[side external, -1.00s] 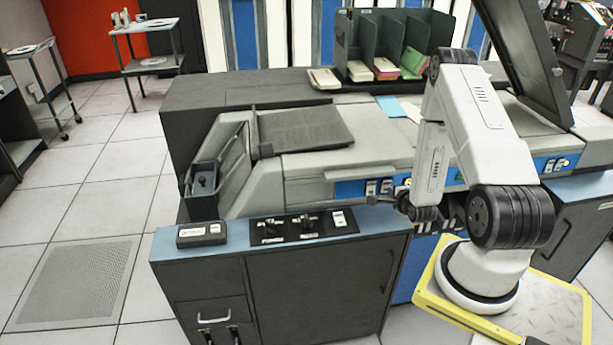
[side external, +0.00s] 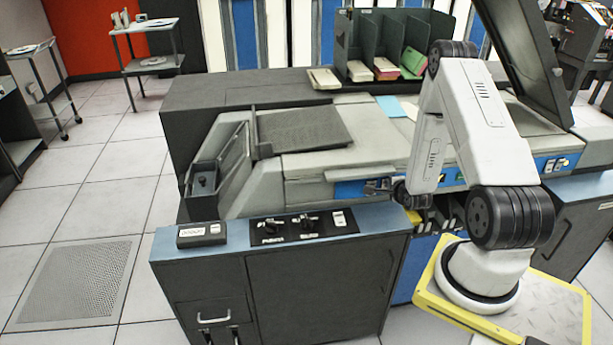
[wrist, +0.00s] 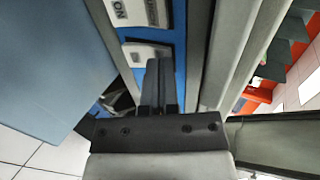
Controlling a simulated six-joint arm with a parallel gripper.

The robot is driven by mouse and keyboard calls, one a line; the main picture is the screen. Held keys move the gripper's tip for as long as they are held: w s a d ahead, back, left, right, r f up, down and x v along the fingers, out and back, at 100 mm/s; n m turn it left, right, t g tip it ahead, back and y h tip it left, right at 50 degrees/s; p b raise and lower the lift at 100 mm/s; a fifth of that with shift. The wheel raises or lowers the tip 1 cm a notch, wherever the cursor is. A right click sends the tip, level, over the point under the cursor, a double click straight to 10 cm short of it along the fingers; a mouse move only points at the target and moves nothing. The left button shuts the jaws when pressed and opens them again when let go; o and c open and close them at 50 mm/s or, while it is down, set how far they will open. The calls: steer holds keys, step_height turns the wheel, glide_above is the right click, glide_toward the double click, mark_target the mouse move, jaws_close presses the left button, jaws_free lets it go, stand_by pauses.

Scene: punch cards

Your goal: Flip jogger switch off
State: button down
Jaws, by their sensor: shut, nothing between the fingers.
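My gripper (side external: 371,187) is shut and empty at the blue switch strip (side external: 347,190) on the front of the grey machine. In the wrist view its closed fingers (wrist: 161,66) lie over the lower part of a white switch (wrist: 147,51) set in the blue strip. I cannot tell whether they touch it. A small plate (wrist: 122,11) reading "ON", upside down, and a plate with unreadable lettering (wrist: 157,10) sit above the switch. In the side view the gripper hides the switches there. I cannot read which one is the jogger switch or its position.
A black panel (side external: 268,240) with knobs and a white switch lies on the blue-edged cabinet top in front. A small dark box (side external: 202,234) sits to its left. More switches (side external: 557,164) are at the strip's right end. Card bins (side external: 399,45) stand at the back.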

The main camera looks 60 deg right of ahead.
steer(key=shift+r, duration=0.8)
stand_by(0.4)
steer(key=shift+s+a, duration=0.1)
steer(key=v, duration=0.7)
steer(key=shift+s+a+r, duration=0.2)
stand_by(0.5)
